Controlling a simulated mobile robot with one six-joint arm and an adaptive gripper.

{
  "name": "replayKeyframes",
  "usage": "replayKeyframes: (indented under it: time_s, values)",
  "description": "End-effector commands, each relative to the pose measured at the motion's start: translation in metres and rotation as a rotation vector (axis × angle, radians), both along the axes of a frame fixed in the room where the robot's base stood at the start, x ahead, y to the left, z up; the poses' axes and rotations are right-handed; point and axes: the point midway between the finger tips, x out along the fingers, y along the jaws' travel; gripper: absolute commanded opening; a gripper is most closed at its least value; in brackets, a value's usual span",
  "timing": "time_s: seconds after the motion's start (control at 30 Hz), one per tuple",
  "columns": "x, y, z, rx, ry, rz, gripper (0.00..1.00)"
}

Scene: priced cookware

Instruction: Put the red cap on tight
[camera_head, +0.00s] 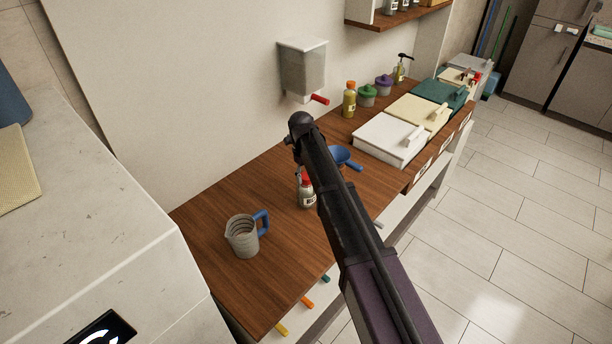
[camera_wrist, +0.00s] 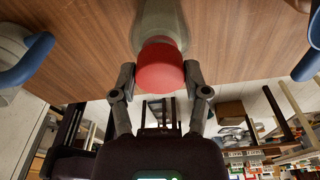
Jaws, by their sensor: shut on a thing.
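The red cap (camera_wrist: 160,66) sits on the mouth of a pale bottle (camera_wrist: 160,22) in the wrist view. In the head view the red cap (camera_head: 306,179) tops the small labelled bottle (camera_head: 307,197), which stands upright on the wooden counter, partly hidden by my arm. My gripper (camera_wrist: 160,76) is shut on the cap, one finger at each side of it. I cannot tell how tightly the cap is seated. My gripper is mostly hidden behind the arm in the head view.
A measuring jug (camera_head: 243,238) with a blue handle stands left of the bottle on the counter (camera_head: 205,215). A blue funnel-like item (camera_head: 341,156) is close behind the arm. Lidded bins (camera_head: 390,139) line the right side. A dispenser (camera_head: 303,66) hangs on the wall.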

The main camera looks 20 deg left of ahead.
Motion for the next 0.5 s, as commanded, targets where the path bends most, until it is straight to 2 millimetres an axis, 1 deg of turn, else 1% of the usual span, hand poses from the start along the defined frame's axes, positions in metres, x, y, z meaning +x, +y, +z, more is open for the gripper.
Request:
replayKeyframes:
  time_s: [0.1,0.27,0.3,0.37,0.4,0.43,0.5]
  values:
    - [-0.0002,-0.0001,-0.0001,0.000,0.001,-0.034,0.35]
    - [-0.0004,0.0000,-0.0001,0.000,0.001,-0.034,0.35]
    - [-0.0004,0.0000,-0.0001,-0.001,0.001,-0.034,0.63]
    - [-0.0005,0.0000,-0.0001,-0.001,0.001,-0.033,0.81]
    - [-0.0005,0.0000,-0.0001,-0.001,0.001,-0.033,0.93]
    - [-0.0005,0.0000,-0.0001,-0.001,0.001,-0.033,1.00]
    - [-0.0004,0.0001,0.0000,0.000,0.000,-0.032,1.00]
